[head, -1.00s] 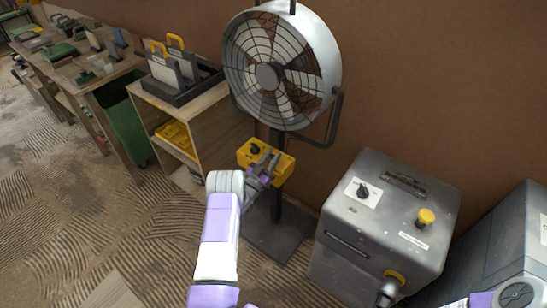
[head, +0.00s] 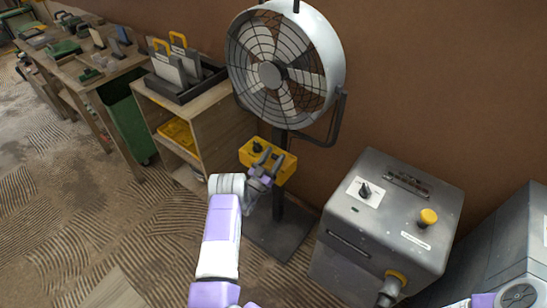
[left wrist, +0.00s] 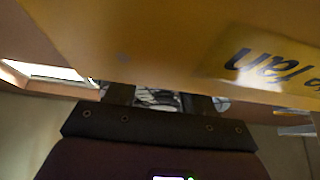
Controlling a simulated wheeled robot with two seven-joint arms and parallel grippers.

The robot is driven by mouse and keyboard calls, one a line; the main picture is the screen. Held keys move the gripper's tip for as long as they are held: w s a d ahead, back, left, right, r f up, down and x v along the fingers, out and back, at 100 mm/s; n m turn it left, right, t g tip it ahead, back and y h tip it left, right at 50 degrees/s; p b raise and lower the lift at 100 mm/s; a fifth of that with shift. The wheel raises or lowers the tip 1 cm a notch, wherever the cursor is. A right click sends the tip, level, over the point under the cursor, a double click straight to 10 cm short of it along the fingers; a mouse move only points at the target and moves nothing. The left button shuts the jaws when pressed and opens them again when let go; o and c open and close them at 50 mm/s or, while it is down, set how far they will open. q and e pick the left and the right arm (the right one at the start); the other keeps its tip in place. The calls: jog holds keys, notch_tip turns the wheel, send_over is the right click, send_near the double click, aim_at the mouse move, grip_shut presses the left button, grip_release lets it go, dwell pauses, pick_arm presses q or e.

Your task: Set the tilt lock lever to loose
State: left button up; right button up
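The pedestal fan (head: 285,65) stands against the brown wall, its round grille facing left and forward. A yellow control box (head: 286,172) with a black knob (head: 257,147) sits on its post below the head. I cannot make out a tilt lock lever or its setting. My left gripper (head: 271,157) is at the front of the yellow box, its two fingers apart with nothing seen between them. In the left wrist view the yellow box (left wrist: 150,40) fills the top, with an upside-down "fan" label, and the fingertips are hidden behind it. My right gripper is out of view.
A grey machine cabinet (head: 385,215) with a black knob and yellow button stands right of the fan, and another grey unit (head: 505,245) beyond it. A wooden shelf (head: 215,125) stands to the left, near a workbench with tools (head: 85,75). The floor at left is clear.

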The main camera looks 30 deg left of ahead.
pick_arm(q)
jog(key=p+v, duration=0.1)
jog(key=v, duration=0.6)
jog(key=shift+s+p, duration=0.25)
jog(key=shift+p, duration=0.1)
jog(key=shift+a+f, duration=0.1)
jog(key=shift+f, duration=0.1)
